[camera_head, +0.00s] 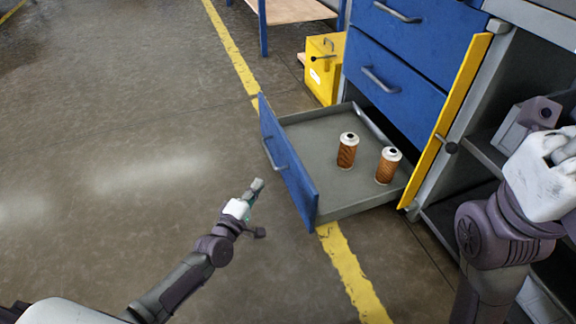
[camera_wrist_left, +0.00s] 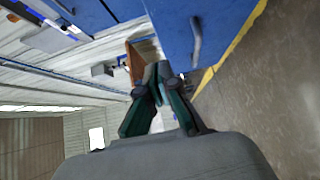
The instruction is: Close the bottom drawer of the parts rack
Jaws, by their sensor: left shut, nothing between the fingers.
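The bottom drawer (camera_head: 292,168) of the blue parts rack (camera_head: 400,60) is pulled far out, its blue front facing left with a grey bar handle. Two orange-brown filter cartridges with white caps, one (camera_head: 347,151) nearer the front and one (camera_head: 387,165) further right, stand upright inside it. My left gripper (camera_head: 257,186) is shut and empty, a little left of the drawer front and apart from it. In the left wrist view its fingers (camera_wrist_left: 158,72) meet at the tips, with a blue panel and bar handle (camera_wrist_left: 196,42) beyond. My right gripper's fingers cannot be made out; only part of that arm shows at right.
The upper blue drawers (camera_head: 392,90) look shut. A yellow door panel (camera_head: 455,115) stands at the rack's right, beside open shelving. A yellow box (camera_head: 324,70) stands behind the open drawer. The floor left of the drawer is clear.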

